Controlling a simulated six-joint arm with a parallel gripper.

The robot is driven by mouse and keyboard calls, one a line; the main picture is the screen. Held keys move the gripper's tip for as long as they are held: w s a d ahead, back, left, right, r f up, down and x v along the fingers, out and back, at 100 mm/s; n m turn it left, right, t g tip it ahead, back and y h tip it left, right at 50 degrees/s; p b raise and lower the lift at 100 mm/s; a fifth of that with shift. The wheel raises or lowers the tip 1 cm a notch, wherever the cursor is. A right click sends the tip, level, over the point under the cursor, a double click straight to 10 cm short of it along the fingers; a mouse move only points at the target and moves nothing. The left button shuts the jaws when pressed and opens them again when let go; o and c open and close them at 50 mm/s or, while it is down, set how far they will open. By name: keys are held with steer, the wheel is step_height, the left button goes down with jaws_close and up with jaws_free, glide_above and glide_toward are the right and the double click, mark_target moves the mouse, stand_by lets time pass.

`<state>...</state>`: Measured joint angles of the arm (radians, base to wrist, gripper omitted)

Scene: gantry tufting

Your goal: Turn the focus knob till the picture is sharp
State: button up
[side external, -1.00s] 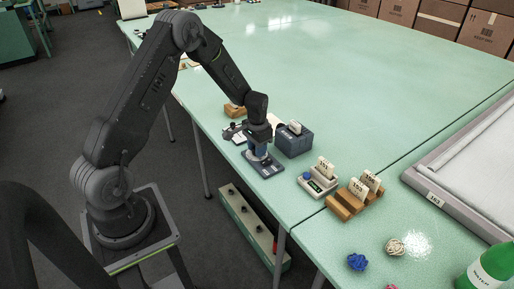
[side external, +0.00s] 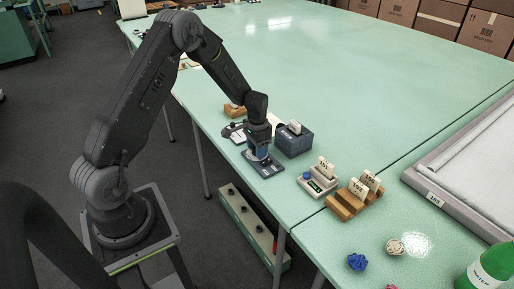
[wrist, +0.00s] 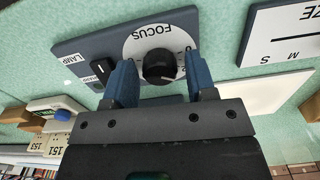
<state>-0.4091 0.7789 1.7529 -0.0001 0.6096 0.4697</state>
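The focus knob (wrist: 160,66) is black and round. It sits on a white dial marked FOCUS (wrist: 147,40) with numbers, on a dark blue-grey panel (wrist: 85,45). The panel lies on the table in the side view (side external: 265,170). My gripper (wrist: 159,60) points down at the panel, its two blue fingers on either side of the knob. Gaps show between the fingers and the knob, so it looks open. In the side view my gripper (side external: 258,157) partly hides the panel and covers the knob. I cannot make out a focused picture in these views.
A lamp switch (wrist: 102,70) is beside the dial. A dark blue box (side external: 294,142) stands close behind the panel.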

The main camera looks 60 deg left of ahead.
steer(key=shift+o, duration=0.5)
step_height(320, 180, up, 14)
stand_by(0.3)
steer(key=shift+f, duration=0.1)
steer(key=s+d+r+t, duration=0.3)
steer(key=s+d+r, duration=0.6)
steer(key=d+r, duration=0.25)
steer(key=s+d+r+t, duration=0.1)
steer(key=s+d, duration=0.2)
steer(key=s, duration=0.4)
steer(key=s+d+r+t, duration=0.1)
steer(key=s+d+r, duration=0.1)
steer(key=s+d, duration=0.2)
steer(key=s, duration=0.3)
steer(key=shift+n+t, duration=0.3)
